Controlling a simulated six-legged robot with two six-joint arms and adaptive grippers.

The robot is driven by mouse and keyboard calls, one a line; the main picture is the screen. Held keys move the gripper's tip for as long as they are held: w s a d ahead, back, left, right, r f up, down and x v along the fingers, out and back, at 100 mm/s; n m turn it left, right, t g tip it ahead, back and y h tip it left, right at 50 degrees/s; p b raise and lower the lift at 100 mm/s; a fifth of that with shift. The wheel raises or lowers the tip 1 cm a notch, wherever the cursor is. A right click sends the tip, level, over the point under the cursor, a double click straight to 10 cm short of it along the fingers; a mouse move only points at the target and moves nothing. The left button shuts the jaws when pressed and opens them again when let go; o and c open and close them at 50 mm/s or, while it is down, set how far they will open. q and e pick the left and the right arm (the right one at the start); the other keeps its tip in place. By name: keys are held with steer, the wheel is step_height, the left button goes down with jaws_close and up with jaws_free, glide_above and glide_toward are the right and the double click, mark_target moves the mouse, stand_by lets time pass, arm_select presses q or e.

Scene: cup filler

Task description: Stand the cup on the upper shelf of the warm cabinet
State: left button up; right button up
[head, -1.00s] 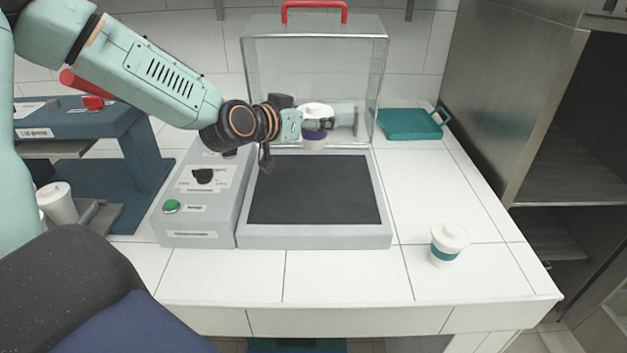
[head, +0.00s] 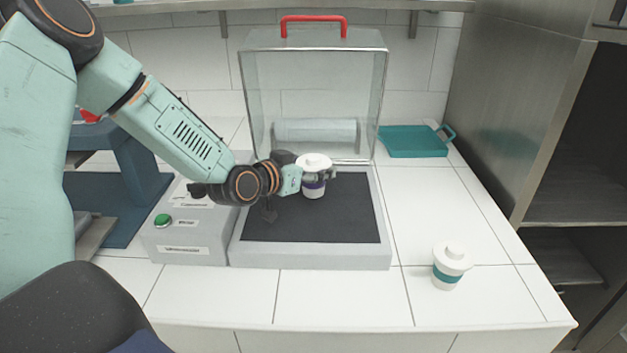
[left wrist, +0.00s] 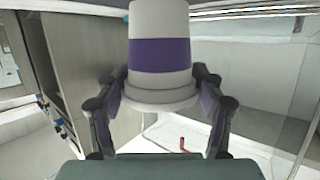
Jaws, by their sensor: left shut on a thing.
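My left gripper (head: 316,177) is shut on a white lidded cup with a purple band (head: 313,190). It holds the cup over the dark pad (head: 310,222) of the machine; whether the cup's base touches the pad I cannot tell. In the left wrist view the same cup (left wrist: 160,56) sits between both fingers. The steel cabinet (head: 505,100) stands at the right, its dark front open. One shelf (head: 580,208) shows inside it, with another surface (head: 562,262) lower down. My right gripper is not in view.
A second white lidded cup with a teal band (head: 447,274) stands at the front right of the tiled counter. A teal tray (head: 412,143) lies at the back. A clear hood with a red handle (head: 313,19) stands raised behind the pad. The counter between pad and cabinet is mostly clear.

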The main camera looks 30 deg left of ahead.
mark_target(310, 189)
arm_select(q)
steer(key=shift+s+a+f+b, duration=0.1)
steer(key=shift+s+f+b, duration=0.1)
steer(key=shift+f, duration=0.4)
steer(key=shift+s+a+f+b, duration=0.1)
steer(key=shift+s+f, duration=0.05)
steer(key=shift+f, duration=0.4)
steer(key=shift+w+a, duration=0.1)
steer(key=shift+w+f, duration=0.15)
steer(key=shift+w, duration=0.1)
steer(key=shift+d+f, duration=0.1)
steer(key=shift+d, duration=0.15)
steer(key=o, duration=1.4)
steer(key=shift+s, duration=0.2)
steer(key=o, duration=0.3)
steer(key=shift+a, duration=0.2)
steer(key=shift+o, duration=0.3)
steer(key=shift+w, duration=0.15)
steer(key=shift+d, duration=0.15)
